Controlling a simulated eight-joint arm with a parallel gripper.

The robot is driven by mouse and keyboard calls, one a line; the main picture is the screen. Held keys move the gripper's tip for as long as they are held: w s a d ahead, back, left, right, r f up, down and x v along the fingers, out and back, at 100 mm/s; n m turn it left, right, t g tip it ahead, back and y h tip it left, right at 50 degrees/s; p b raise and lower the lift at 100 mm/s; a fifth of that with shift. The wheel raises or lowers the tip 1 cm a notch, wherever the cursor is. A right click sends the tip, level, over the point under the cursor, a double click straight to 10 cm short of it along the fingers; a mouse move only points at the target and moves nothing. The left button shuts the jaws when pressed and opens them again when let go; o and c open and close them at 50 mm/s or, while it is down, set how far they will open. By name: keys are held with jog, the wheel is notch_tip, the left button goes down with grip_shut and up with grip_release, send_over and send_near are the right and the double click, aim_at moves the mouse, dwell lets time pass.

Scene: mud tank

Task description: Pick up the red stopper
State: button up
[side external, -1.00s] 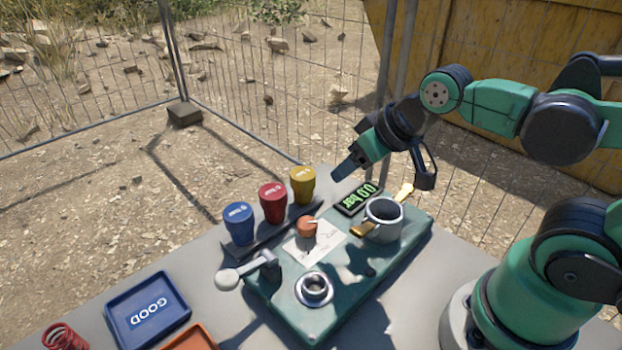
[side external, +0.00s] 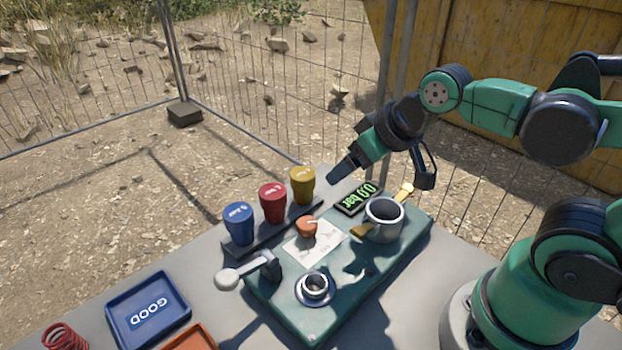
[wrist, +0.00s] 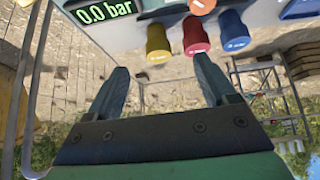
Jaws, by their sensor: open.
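The red stopper (side external: 272,203) stands in a dark rack between a blue stopper (side external: 238,223) and a yellow stopper (side external: 302,185). In the wrist view the red stopper (wrist: 195,36) is beyond the fingertips, toward the right finger. My gripper (side external: 338,174) is in the air to the right of the yellow stopper, pointing down and left. The wrist view shows its two fingers (wrist: 160,67) apart with nothing between them, so it is open and empty. The yellow stopper (wrist: 158,42) lies nearest the gap's line.
The green bench plate (side external: 292,308) carries a grey cup (side external: 384,220), a small metal fitting (side external: 314,288), a pressure display (side external: 357,199), an orange knob (side external: 306,227) and a lever (side external: 240,275). A blue tray (side external: 121,323) and red spring (side external: 66,338) are at the lower left. Wire fencing (side external: 270,80) stands behind.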

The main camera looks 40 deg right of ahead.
jog(key=n+g, duration=0.2)
jog(key=g, duration=0.3)
send_over(273, 191)
jog(key=s, duration=0.1)
jog(key=f, duration=0.2)
jog(key=shift+d+f, duration=0.25)
jog(key=shift+f, duration=0.1)
jog(key=shift+w+a+f+g, duration=0.2)
jog(key=shift+w+f+g, duration=0.1)
jog(key=shift+f, duration=0.2)
jog(key=shift+w+f, duration=0.15)
jog(key=shift+f, duration=1.15)
jog(key=shift+w+f, duration=0.1)
jog(key=shift+f, duration=1.2)
jog(key=c, duration=1.1)
jog(key=shift+r, duration=0.1)
